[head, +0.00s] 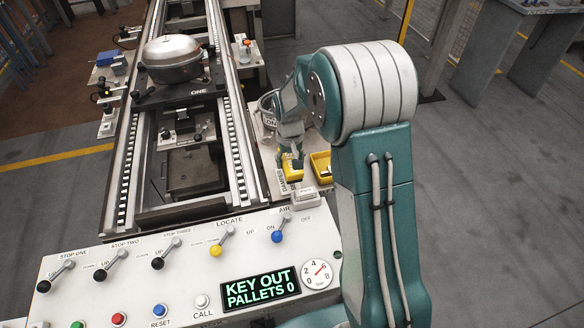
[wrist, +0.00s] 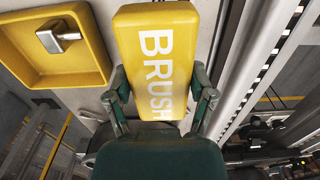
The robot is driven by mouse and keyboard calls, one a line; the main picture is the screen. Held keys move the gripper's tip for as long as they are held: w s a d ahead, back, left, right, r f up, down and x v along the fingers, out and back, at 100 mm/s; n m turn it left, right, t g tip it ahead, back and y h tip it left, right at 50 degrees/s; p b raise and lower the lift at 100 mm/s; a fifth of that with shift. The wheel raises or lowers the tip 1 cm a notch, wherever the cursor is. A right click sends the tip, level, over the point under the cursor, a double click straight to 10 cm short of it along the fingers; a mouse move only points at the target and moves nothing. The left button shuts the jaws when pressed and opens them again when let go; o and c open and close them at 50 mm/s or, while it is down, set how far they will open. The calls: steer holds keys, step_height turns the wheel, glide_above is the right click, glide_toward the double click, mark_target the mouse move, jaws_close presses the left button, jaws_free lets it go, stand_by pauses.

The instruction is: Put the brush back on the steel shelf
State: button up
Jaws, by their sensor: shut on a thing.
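The brush (wrist: 155,45) is a yellow block with white BRUSH lettering, filling the upper middle of the wrist view. In the head view the yellow of it (head: 292,172) shows under my wrist. My gripper (wrist: 160,92) is shut on the brush, one finger on each side; it also shows in the head view (head: 291,158). The pale steel shelf (head: 270,166) runs along the right side of the conveyor, below my gripper. I cannot tell whether the brush touches the shelf. The brush's underside is hidden.
A yellow tray (head: 320,166) sits right of the brush; a metal piece (wrist: 58,38) shows in it. The conveyor rail (head: 228,110) runs to the left. The lever panel (head: 190,262) is in front.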

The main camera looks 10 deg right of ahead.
steer(key=shift+w+a+f, duration=0.35)
steer(key=shift+a+f, duration=0.1)
steer(key=shift+f, duration=0.1)
steer(key=f, duration=0.3)
steer(key=shift+d+f, duration=0.1)
steer(key=shift+d, duration=0.1)
steer(key=shift+w+d, duration=0.1)
steer(key=shift+d, duration=0.25)
steer(key=o, duration=0.9)
steer(key=shift+o, duration=1.2)
steer(key=shift+a, duration=0.45)
steer(key=shift+d, duration=0.15)
